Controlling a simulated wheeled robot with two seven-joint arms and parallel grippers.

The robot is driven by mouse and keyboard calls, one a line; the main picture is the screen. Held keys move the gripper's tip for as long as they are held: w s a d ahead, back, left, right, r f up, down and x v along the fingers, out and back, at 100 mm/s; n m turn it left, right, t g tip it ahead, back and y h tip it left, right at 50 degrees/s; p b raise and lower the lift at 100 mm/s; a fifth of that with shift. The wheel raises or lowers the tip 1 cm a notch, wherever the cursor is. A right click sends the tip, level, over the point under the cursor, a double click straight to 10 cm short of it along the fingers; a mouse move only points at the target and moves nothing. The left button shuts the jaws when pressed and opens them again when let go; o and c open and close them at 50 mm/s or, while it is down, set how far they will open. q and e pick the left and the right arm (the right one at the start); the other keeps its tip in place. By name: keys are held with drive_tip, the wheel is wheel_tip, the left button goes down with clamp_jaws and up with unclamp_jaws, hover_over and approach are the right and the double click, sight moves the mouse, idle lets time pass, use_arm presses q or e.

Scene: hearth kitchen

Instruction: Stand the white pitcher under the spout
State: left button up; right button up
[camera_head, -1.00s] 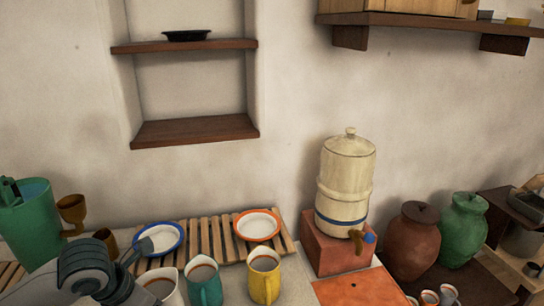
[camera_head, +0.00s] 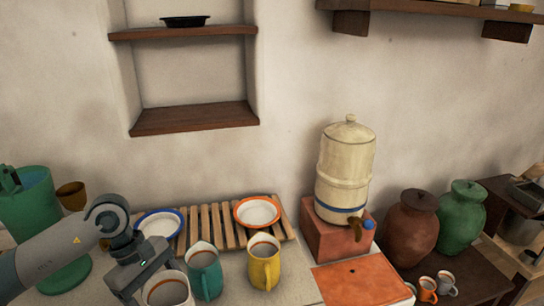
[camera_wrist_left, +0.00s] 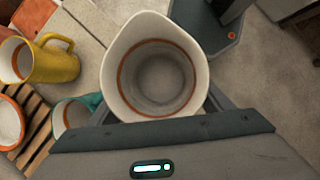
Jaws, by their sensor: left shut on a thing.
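The white pitcher (camera_head: 168,291) is at the bottom edge of the head view, its lower part cut off. The left wrist view looks into its open top (camera_wrist_left: 158,75), with a brown band inside the rim. My left gripper (camera_head: 140,287) is shut on it; the fingers are mostly hidden beside and below the rim in the wrist view. I cannot tell whether its base touches the counter. The spout (camera_head: 356,232), a brown tap with a blue handle, sticks out from the cream dispenser (camera_head: 345,175), well right of the pitcher. My right gripper is not in view.
A teal pitcher (camera_head: 205,275) and a yellow pitcher (camera_head: 264,265) stand right of the white one. Behind them a slatted rack (camera_head: 222,222) holds two plates. The dispenser sits on a red block (camera_head: 325,236); the orange slab (camera_head: 355,283) below the spout is clear.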

use_arm(q)
drive_tip(key=m, duration=0.2)
drive_tip(key=m+g+y, duration=0.1)
drive_tip(key=shift+s+d+r+m, duration=0.25)
drive_tip(key=shift+m, duration=0.05)
drive_tip(key=m, duration=0.2)
drive_tip(key=m+y, duration=0.1)
drive_tip(key=shift+s+d+r+m+g, duration=0.2)
drive_tip(key=shift+s+r+m+g, duration=0.1)
drive_tip(key=shift+g, duration=0.1)
drive_tip(key=m, duration=0.2)
drive_tip(key=m+y, duration=0.1)
drive_tip(key=m, duration=0.1)
drive_tip(key=s+r+m+y, duration=0.1)
drive_tip(key=shift+d+r+m+g, duration=0.1)
drive_tip(key=shift+d+m+g, duration=0.05)
drive_tip(key=shift+m+g, duration=0.25)
idle(0.5)
drive_tip(key=shift+d, duration=0.1)
idle(0.6)
idle(0.7)
idle(1.0)
